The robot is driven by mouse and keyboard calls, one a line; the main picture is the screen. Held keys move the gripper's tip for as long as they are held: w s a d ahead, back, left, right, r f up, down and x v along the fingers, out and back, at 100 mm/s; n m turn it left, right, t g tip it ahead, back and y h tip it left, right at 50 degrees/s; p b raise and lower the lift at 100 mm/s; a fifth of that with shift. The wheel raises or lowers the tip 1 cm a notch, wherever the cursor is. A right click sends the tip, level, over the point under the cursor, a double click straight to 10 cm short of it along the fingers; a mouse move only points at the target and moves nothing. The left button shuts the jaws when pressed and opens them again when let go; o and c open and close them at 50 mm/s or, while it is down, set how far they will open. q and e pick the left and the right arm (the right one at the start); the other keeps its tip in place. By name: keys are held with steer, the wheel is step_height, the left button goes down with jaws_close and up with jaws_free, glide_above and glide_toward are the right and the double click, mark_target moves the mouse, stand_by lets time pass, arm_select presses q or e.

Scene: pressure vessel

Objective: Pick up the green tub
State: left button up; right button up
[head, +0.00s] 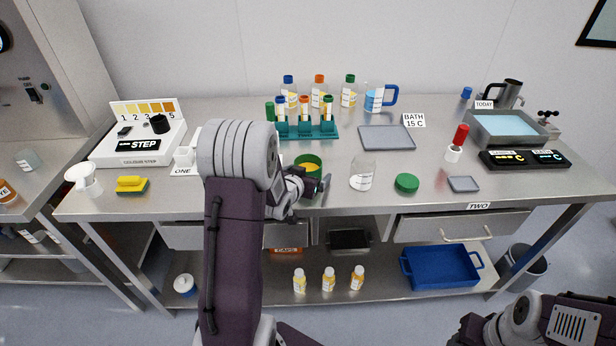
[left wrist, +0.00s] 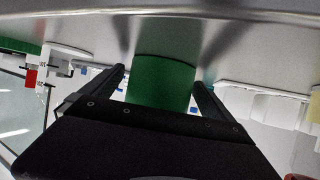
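The green tub (head: 309,161) stands on the steel table in the head view, open at the top with something yellow inside. My left arm hides part of it. My left gripper (head: 318,187) is at the near side of the tub. In the left wrist view, the green tub (left wrist: 161,80) sits between the two dark fingers of my left gripper (left wrist: 162,85). The fingers are spread apart, with a narrow gap visible on each side of the tub. My right gripper is out of view; only part of my right arm shows at the lower right.
A clear glass jar (head: 362,174) and a green lid (head: 407,183) stand to the tub's right. A teal tube rack (head: 310,132) is behind it. A yellow sponge (head: 131,184) is at the left. The table's front edge is close to the tub.

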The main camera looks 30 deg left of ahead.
mark_target(314, 160)
arm_select(q)
steer(key=c, duration=2)
steer(key=shift+o, duration=0.2)
steer(key=shift+r, duration=0.15)
steer(key=r, duration=0.4)
steer(key=shift+d+r+p, duration=0.2)
steer(key=shift+d+p, duration=0.05)
steer(key=shift+p, duration=0.15)
steer(key=s+d+r, duration=0.5)
steer(key=d+r, duration=0.1)
steer(key=d, duration=0.3)
steer(key=shift+s+d+r, duration=0.25)
steer(key=shift+s, duration=0.15)
